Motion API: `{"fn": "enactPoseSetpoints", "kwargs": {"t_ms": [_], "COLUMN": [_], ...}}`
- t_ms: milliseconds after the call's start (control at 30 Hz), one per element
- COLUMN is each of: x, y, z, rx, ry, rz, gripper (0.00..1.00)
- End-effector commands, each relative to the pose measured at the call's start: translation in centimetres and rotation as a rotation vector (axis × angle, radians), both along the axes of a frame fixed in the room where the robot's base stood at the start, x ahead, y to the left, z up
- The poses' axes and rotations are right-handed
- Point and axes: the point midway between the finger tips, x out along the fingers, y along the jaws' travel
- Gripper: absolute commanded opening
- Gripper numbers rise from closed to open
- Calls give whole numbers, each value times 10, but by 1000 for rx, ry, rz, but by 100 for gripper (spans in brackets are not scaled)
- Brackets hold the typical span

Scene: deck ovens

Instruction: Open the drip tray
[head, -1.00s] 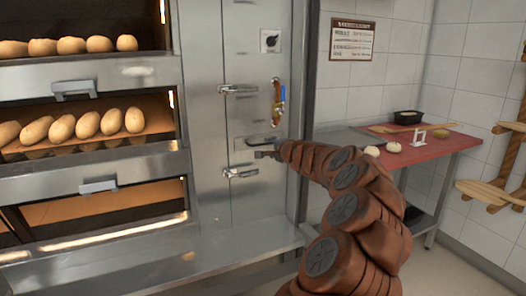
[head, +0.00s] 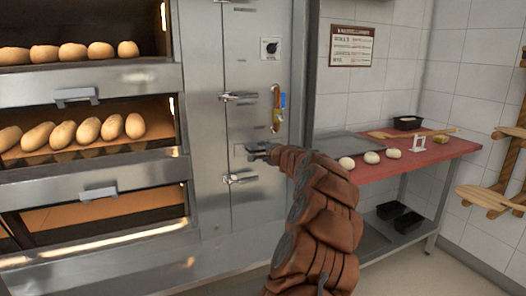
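A small flat metal front (head: 239,152), which looks like the drip tray, sits in the narrow steel column right of the ovens, between two latch handles. The tray front looks flush with the column. The gripper is small and dark here, and I cannot tell whether its fingers are open or shut, or whether they touch the handle. My brown-covered arm reaches up from the lower right.
The upper latch (head: 238,97) and lower latch (head: 240,178) stick out close above and below the gripper. A steel ledge (head: 150,262) runs below. A red-topped table (head: 410,158) with dough balls stands right.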

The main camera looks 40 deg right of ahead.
Motion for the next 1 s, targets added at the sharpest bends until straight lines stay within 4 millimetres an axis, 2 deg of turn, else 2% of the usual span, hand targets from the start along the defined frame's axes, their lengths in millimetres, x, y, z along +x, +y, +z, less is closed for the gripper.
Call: {"fn": "enactPoseSetpoints", "kwargs": {"t_ms": [467,800,1000], "x": [5,5,5], "y": [-2,-2,-2], "z": [0,0,0], "rx": [-1,-1,-1], "ry": [-2,-2,-2], "rz": [0,-1,-1], "gripper": [36,0,0]}}
